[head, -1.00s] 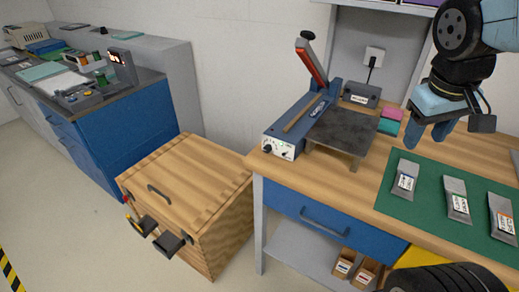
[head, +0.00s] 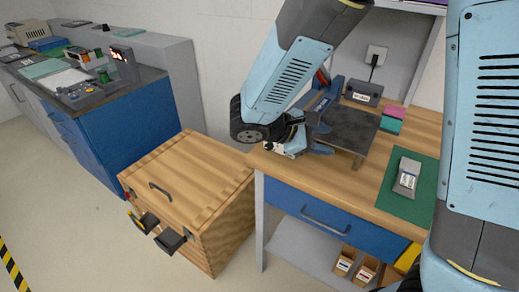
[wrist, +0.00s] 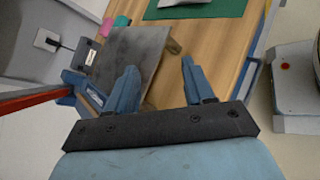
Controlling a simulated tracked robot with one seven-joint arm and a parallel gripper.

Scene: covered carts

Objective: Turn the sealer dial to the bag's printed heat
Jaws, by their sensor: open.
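The blue sealer (head: 322,101) stands on the wooden bench, with its dark plate (head: 352,130) to its right. Its pale front panel (head: 280,150) shows only in part beneath my arm, and the dial cannot be made out. My gripper (head: 321,138) is in front of the sealer, fingers apart and empty. In the wrist view my gripper (wrist: 159,72) points over the plate (wrist: 133,52), with the sealer's blue body (wrist: 88,93) and red lever (wrist: 30,98) to the left. A grey bag (head: 407,178) lies on the green mat (head: 398,207); its label is too small to read.
A dark box (head: 362,92) and pink and teal blocks (head: 392,117) stand behind the plate. A wooden crate (head: 190,195) sits left of the bench on the floor. A blue drawer (head: 325,220) is below the benchtop.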

